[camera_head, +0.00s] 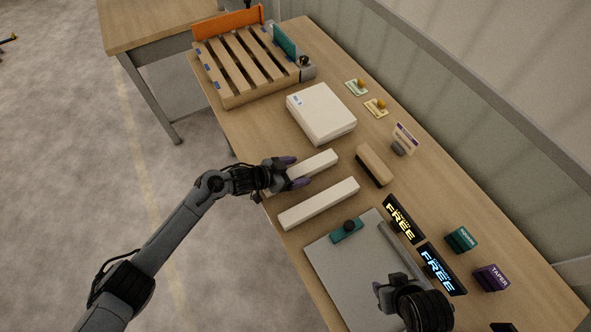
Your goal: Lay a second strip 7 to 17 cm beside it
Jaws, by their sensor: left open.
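Two long cream strips lie on the wooden table, roughly parallel with a narrow gap between them. The far strip (318,162) is partly hidden under my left gripper (294,172). The near strip (318,203) is fully visible and lies nearer the grey plate. My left gripper is open, its purple fingertips one on each side of the far strip, near its middle. I cannot tell if they touch it. My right gripper (384,292) is at the bottom right, over the grey plate; its fingers are not clear.
A white box (321,113) and a wooden pallet (236,93) stand farther back. A wooden block (374,166) lies right of the strips. The grey plate (340,271) has a teal clamp (346,232) on it. Black "FREE" signs (403,219) stand to its right.

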